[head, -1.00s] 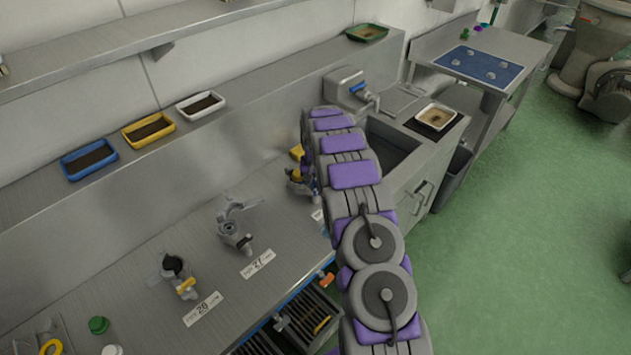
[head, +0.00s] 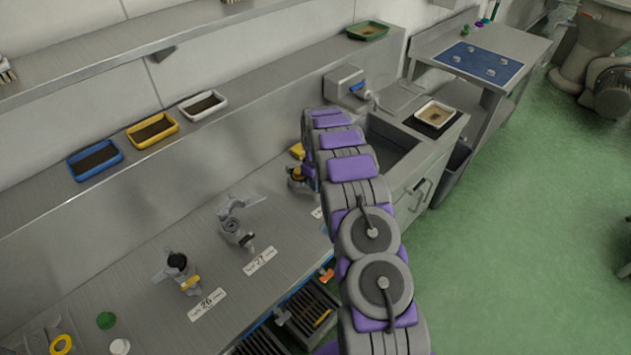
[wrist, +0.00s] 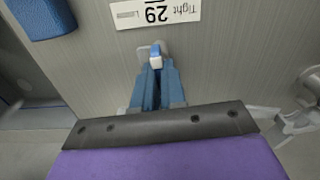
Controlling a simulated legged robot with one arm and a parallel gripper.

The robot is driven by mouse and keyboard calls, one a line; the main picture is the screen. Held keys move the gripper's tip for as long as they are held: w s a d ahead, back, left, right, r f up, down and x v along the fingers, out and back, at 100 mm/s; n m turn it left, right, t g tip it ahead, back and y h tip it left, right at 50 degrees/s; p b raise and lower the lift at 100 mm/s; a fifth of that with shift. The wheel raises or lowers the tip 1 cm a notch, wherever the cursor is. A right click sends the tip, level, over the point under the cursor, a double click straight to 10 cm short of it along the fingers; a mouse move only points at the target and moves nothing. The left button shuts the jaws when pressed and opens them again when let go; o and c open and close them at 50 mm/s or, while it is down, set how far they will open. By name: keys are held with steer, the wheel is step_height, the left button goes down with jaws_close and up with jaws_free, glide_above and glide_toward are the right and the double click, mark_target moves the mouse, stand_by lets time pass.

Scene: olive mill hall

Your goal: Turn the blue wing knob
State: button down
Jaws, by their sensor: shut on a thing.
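The blue wing knob (wrist: 155,52) shows in the wrist view as a small blue and pale piece at the tips of my gripper. My gripper (wrist: 156,72) has blue fingers closed on it, just below a white label reading "Tight 29" (wrist: 157,13), upside down in this view. Most of the knob and the fitting under it are hidden by the fingers. In the head view my arm covers the gripper and the knob.
Metal fittings stand on the steel bench (head: 130,285) at labels 26 (head: 208,304) and 27 (head: 259,261). Another fitting (head: 297,180) is partly behind my arm. Blue, yellow and white trays (head: 203,105) line the ledge. A sink (head: 390,143) is at right. Green floor is open.

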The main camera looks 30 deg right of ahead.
steer(key=n+p, duration=0.1)
steer(key=n, duration=0.3)
steer(key=shift+r+n, duration=0.15)
steer(key=shift+n, duration=0.15)
steer(key=n+p, duration=0.1)
steer(key=n, duration=0.3)
steer(key=n+p, duration=0.1)
steer(key=n, duration=0.4)
steer(key=shift+p, duration=0.35)
steer(key=shift+w+n+p, duration=0.15)
steer(key=shift+n+p, duration=0.5)
steer(key=shift+n, duration=0.95)
steer(key=c, duration=1.2)
jaws_free()
steer(key=shift+d, duration=0.1)
step_height(320, 180, up, 17)
